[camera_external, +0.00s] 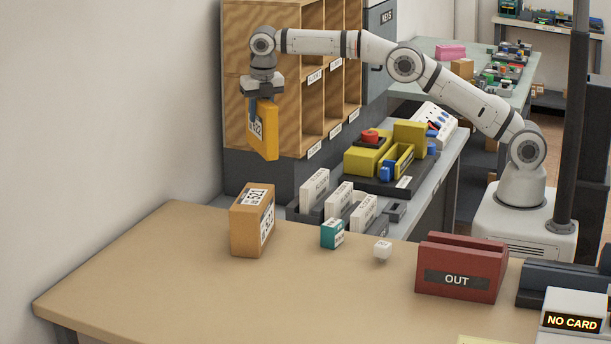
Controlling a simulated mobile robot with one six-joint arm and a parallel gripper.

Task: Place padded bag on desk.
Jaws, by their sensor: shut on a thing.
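The padded bag (268,133) is orange-yellow with a white printed label on its left face. My gripper (262,97) points down and is shut on the bag's upper part. The bag hangs upright, slightly tilted, in the air in front of the wooden pigeonhole shelf. The desk (150,262) is a tan tabletop in the foreground, lower than the bag. The bag appears clear of the desk surface. The far finger is partly hidden by the bag.
The wooden shelf (290,70) stands behind the bag. The desk's left part is clear.

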